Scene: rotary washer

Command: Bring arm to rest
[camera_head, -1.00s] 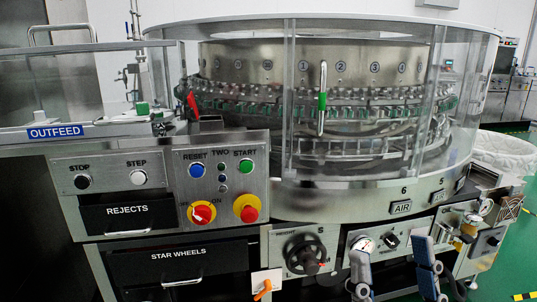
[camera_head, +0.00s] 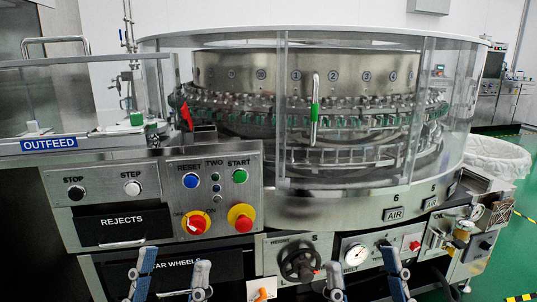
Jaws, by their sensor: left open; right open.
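My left gripper (camera_head: 171,279) is low in the head view, in front of the STAR WHEELS drawer (camera_head: 225,265) and partly covering its label. Its two blue-grey fingers are spread and nothing shows between them. My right gripper (camera_head: 365,276) is at the bottom, right of centre, in front of the panel with the gauge and the black knob. Its fingers are also apart and empty. The lower parts of both grippers and both arms are cut off by the picture's bottom edge.
The rotary washer (camera_head: 320,205) with its clear guard fills the middle. The control panel (camera_head: 215,195) with red knobs and coloured buttons is at left, above a black handwheel (camera_head: 300,264). A white bin (camera_head: 497,157) stands at right beside open green floor (camera_head: 515,230).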

